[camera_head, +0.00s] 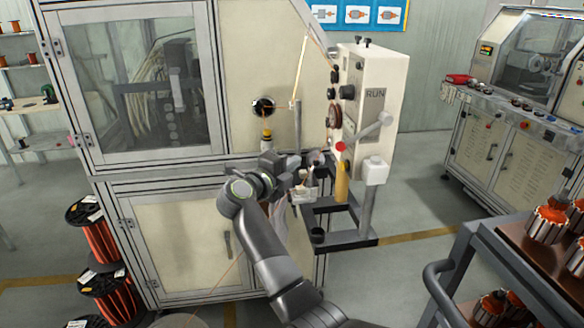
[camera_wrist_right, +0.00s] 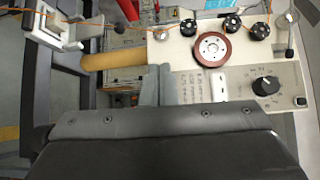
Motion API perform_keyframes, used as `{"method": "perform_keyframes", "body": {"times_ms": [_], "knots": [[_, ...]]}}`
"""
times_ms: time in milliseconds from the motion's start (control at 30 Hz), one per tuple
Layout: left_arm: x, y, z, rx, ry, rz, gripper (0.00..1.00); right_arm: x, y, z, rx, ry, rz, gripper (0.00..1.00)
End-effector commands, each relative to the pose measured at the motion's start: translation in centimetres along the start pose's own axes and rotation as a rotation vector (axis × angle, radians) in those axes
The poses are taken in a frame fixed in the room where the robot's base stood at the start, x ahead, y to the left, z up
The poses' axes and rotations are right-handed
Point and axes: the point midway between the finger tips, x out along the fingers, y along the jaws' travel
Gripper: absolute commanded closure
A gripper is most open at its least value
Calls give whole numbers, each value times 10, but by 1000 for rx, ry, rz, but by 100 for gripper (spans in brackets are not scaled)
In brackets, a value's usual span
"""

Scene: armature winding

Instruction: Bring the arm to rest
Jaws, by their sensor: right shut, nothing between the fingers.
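My right arm reaches up from the bottom middle of the head view and bends at the front of the winding machine (camera_head: 180,235). My right gripper (camera_head: 312,172) is beside the control box (camera_head: 377,75), left of it and near the shelf bracket below. In the right wrist view the gripper's fingers (camera_wrist_right: 157,85) are together, with nothing between them. Behind them are the control panel (camera_wrist_right: 225,85) with its knobs, a red-brown dial (camera_wrist_right: 211,49) and a yellow cylinder (camera_wrist_right: 112,62). Whether the fingers touch the panel cannot be told. My left gripper is not in view.
A copper wire (camera_head: 302,70) runs at the machine's front. A dark bracket (camera_head: 345,238) juts out below the control box. Copper spools (camera_head: 97,240) stand at left. A cart (camera_head: 490,240) with armatures (camera_head: 548,222) is at right. Open floor lies between the machines.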

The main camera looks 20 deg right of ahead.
Motion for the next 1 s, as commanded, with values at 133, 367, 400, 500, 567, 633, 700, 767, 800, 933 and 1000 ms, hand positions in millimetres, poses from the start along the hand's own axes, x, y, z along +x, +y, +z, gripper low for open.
{"method": "perform_keyframes", "body": {"times_ms": [133,367,400,500,567,633,700,767,800,933,1000], "knots": [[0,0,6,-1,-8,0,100,-2,-1,0,-1,1,0,100],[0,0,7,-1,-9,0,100,-2,-1,0,-1,1,0,100],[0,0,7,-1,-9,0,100,-2,-1,0,-1,1,0,100],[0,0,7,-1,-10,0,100,-1,-1,0,-1,1,-1,100],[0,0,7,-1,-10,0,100,-1,-1,-1,-1,-2,-7,100],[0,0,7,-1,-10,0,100,1,-2,-4,-3,-15,-37,100],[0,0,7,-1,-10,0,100,3,-4,-8,-7,-43,-97,100],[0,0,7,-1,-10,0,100,4,-8,-12,-17,-81,-172,100],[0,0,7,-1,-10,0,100,4,-11,-16,-27,-113,-231,100],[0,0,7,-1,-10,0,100,-6,-20,-26,-94,-241,-434,100],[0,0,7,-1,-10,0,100,-16,-21,-31,-148,-318,-533,100]]}}
